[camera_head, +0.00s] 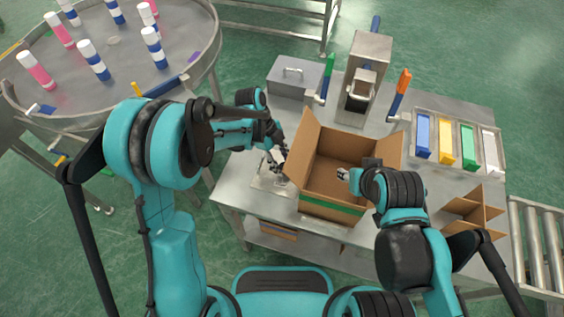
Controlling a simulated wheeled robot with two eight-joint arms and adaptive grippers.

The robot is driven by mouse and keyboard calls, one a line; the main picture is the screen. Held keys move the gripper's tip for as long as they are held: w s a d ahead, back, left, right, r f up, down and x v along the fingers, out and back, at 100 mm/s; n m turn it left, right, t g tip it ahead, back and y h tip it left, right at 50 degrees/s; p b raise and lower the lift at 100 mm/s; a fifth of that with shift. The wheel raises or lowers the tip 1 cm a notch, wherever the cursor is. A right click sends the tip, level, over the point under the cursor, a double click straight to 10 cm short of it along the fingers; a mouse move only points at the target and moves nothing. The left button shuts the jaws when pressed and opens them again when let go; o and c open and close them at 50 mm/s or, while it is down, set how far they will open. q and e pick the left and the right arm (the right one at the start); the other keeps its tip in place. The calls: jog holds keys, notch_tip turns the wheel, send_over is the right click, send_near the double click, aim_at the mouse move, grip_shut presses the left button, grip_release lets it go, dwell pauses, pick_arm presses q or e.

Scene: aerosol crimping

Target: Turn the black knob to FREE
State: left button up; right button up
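I cannot clearly make out the black knob or any FREE marking. A pale metal plate (268,182) lies at the front left of the table, left of the cardboard box. My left gripper (276,162) is over this plate, pointing down, with its dark fingers close to it. The fingers and small dark parts there run together, so I cannot tell whether they are open or touching anything. My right gripper (345,174) is at the box's right side, above its opening. Its fingers are too small to read.
An open cardboard box (332,207) stands on the steel table (233,185). Behind it are a metal box with a handle (295,75) and a steel machine (366,75). Coloured bins (457,140) and a cardboard divider (473,212) are right. A round table (125,70) holds several cans.

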pick_arm(q)
jog(key=shift+n, duration=0.4)
jog(key=n, duration=0.1)
jog(key=n+t, duration=0.1)
jog(key=shift+s+a+n, duration=0.1)
jog(key=shift+s+n, duration=0.1)
jog(key=shift+n, duration=0.1)
jog(key=n, duration=0.1)
jog(key=n+t, duration=0.1)
jog(key=n, duration=0.1)
jog(key=n+t+b, duration=0.1)
jog(key=shift+s+n+h, duration=0.25)
jog(key=shift+n+h, duration=0.05)
jog(key=n+t, duration=0.1)
jog(key=n, duration=0.3)
jog(key=shift+s+t, duration=0.2)
jog(key=shift+t, duration=0.2)
jog(key=shift+s+d+n+t+y, duration=0.1)
jog(key=shift+n+t+y, duration=0.3)
jog(key=shift+n, duration=0.7)
jog(key=shift+d+n+t+y, duration=0.15)
jog(key=shift+n+y, duration=0.35)
jog(key=shift+n, duration=0.6)
jog(key=o, duration=1.2)
jog(key=shift+c, duration=0.2)
